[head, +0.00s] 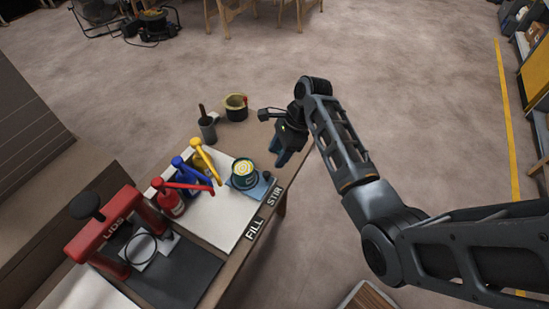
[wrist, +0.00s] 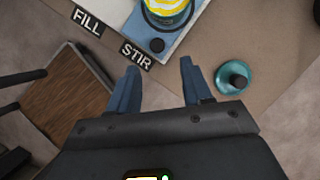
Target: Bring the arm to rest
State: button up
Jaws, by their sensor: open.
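My gripper (head: 285,150) is in the air over the right end of the workbench in the head view, with my arm reaching in from the right. In the wrist view its two blue fingers (wrist: 155,88) stand apart with nothing between them, so it is open and empty. A can with yellow contents (head: 244,171) stands on the blue stirring plate (head: 260,187) by the STIR label, to the left of the gripper. The can also shows at the top of the wrist view (wrist: 168,12). A teal round item with a dark knob (wrist: 232,78) lies on the bench, right of the fingers.
Red, blue and yellow pump bottles (head: 172,204) stand on the white mat near the FILL label. A red LIDS press (head: 105,230) is at the bench's near left. A dark cup (head: 207,128) and a yellow-rimmed pot (head: 236,107) stand at the back. Open floor lies beyond.

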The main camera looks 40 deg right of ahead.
dwell(0.6)
jog(key=s+a+f, duration=0.1)
jog(key=s+a+f+n+t, duration=0.1)
jog(key=s+f, duration=0.1)
jog(key=s+a+f+n+h, duration=0.1)
jog(key=a+f, duration=0.1)
jog(key=shift+s, duration=0.4)
jog(key=s+a+n+t+h, duration=0.2)
jog(key=s+a+n, duration=0.15)
jog(key=s, duration=0.35)
jog(key=s+a+n+t+h, duration=0.1)
jog(key=s+a+n+t, duration=0.2)
jog(key=s, duration=0.4)
jog(key=s+a+r+n+t, duration=0.1)
jog(key=s+r+n+t, duration=0.1)
jog(key=s+r+n, duration=0.3)
jog(key=s+a+r+n+t, duration=0.1)
jog(key=s+r+n, duration=0.4)
jog(key=r, duration=0.7)
jog(key=s+a+r+n+t, duration=0.2)
jog(key=s+r+n+t, duration=0.2)
jog(key=s+r, duration=0.3)
notch_tip(320, 180, up, 2)
jog(key=shift+s+r+n, duration=0.15)
jog(key=shift+s+n, duration=0.2)
jog(key=shift+n, duration=0.1)
